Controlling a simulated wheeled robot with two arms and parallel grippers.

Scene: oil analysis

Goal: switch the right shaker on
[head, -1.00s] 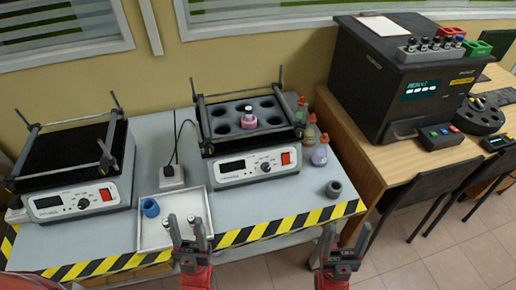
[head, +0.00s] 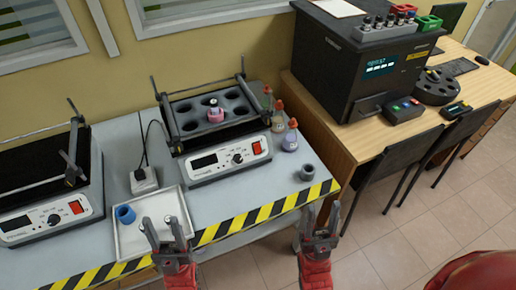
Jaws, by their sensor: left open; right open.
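The right shaker (head: 222,160) stands on the grey bench, with a dark display, a knob and a red switch (head: 257,148) at the right of its front panel. Its rack holds a pink-based vial (head: 214,112) among several round wells. The left shaker (head: 48,220) is partly cut off at the left edge. My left gripper (head: 164,232) is open and empty in front of the white tray. My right gripper (head: 322,217) is open and empty, in front of the striped bench edge, below and right of the right shaker. Neither touches the shaker.
A white tray (head: 128,238) with a blue ring (head: 125,214) lies left of the right shaker. A grey cup (head: 307,172) and small bottles (head: 290,136) stand at its right. A black analyser (head: 355,60) sits on the wooden desk, with chairs in front.

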